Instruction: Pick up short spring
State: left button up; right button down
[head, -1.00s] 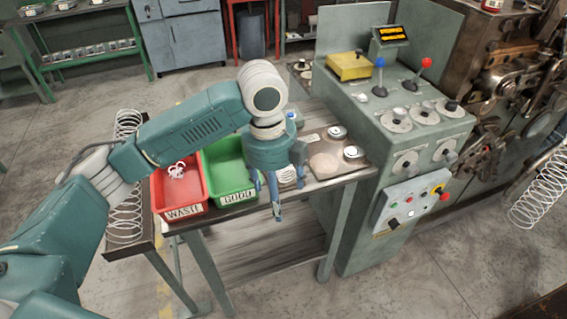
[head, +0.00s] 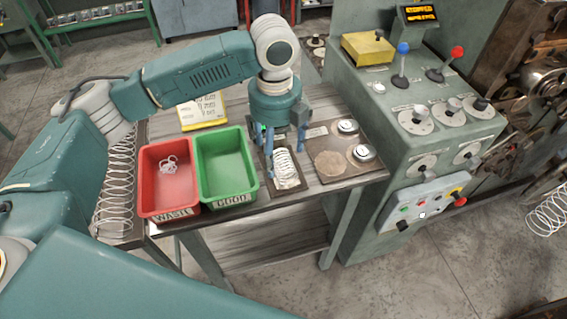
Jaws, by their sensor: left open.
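A short spring (head: 285,167), a pale wire coil, lies on a small dark tray (head: 291,189) on the bench, just right of the green bin. My left gripper (head: 284,155) is open, pointing down at the far part of the spring. One finger shows at the spring's left side and the other farther back on its right. I cannot tell whether either finger touches the spring. The gripper body hides the area just behind it. My right gripper is not in view.
A green GOOD bin (head: 252,181) and a red WASTE bin (head: 146,190) holding white wire scraps stand left of the spring. A round-disc plate (head: 332,141) and the control cabinet (head: 362,110) are right. Long springs stand at far left (head: 116,185) and far right (head: 549,213).

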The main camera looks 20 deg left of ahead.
aim_at(279, 162)
pick_arm(q)
jog(key=f, duration=0.1)
jog(key=f+p, duration=0.1)
jog(key=f, duration=0.3)
jog(key=shift+d+f+p, duration=0.1)
jog(key=shift+d+p, duration=0.2)
jog(key=shift+p, duration=0.05)
jog(key=shift+f, duration=0.15)
jog(key=c, duration=1.3)
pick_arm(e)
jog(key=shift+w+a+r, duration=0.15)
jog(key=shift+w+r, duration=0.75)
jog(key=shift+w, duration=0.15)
